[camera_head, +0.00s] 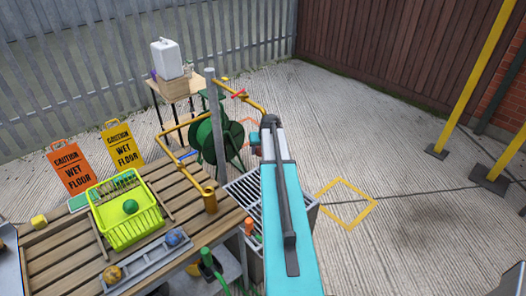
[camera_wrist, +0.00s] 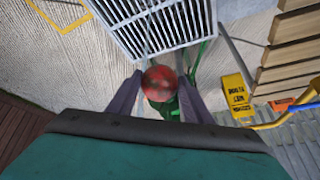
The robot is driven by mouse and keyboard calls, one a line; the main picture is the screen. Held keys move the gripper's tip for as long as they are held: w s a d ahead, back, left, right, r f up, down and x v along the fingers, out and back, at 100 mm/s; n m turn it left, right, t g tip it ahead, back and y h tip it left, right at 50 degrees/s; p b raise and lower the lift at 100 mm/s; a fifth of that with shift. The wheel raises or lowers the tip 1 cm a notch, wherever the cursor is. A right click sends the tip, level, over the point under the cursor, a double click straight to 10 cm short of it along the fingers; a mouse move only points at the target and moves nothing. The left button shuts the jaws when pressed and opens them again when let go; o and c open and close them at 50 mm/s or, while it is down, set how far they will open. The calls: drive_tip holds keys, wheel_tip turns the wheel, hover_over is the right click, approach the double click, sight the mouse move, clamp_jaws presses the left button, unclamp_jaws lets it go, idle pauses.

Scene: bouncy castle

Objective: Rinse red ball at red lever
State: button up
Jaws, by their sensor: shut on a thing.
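The red ball (camera_wrist: 161,82), with dark blotches, sits between the two fingers of my gripper (camera_wrist: 158,88) in the wrist view. My gripper is shut on it. The red lever (camera_head: 240,94) is on the yellow pipe (camera_head: 255,104), near the top of the grey post (camera_head: 216,125). It lies to the left of my arm in the head view. I cannot tell from these frames whether water is running or whether the lever is turned.
A slatted grate (camera_wrist: 165,25) lies under and beyond the ball. A blue lever (camera_head: 187,155) is on another yellow pipe branch. A wooden bench (camera_head: 60,262) holds a lime basket (camera_head: 118,238) with a green ball. A green hose reel (camera_head: 208,140) stands behind. Concrete at right is open.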

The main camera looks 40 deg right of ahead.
drive_tip(key=shift+w+d+f+b, duration=0.25)
drive_tip(key=shift+w+d, duration=0.45)
drive_tip(key=shift+d, duration=0.1)
drive_tip(key=shift+w+d+f+b, duration=0.2)
drive_tip(key=shift+w+d+b, duration=0.05)
drive_tip(key=shift+w+d, duration=0.5)
drive_tip(key=shift+s, duration=0.1)
drive_tip(key=shift+s+d, duration=0.45)
drive_tip(key=shift+a, duration=0.1)
drive_tip(key=s+a+b, duration=0.1)
drive_tip(key=s+a, duration=0.4)
drive_tip(key=a, duration=0.1)
idle(1.4)
drive_tip(key=shift+s, duration=0.1)
idle(1.4)
drive_tip(key=s+a+r+p, duration=0.1)
drive_tip(key=s+a+r, duration=0.2)
drive_tip(key=r, duration=0.1)
drive_tip(key=shift+a, duration=0.4)
idle(0.4)
idle(0.6)
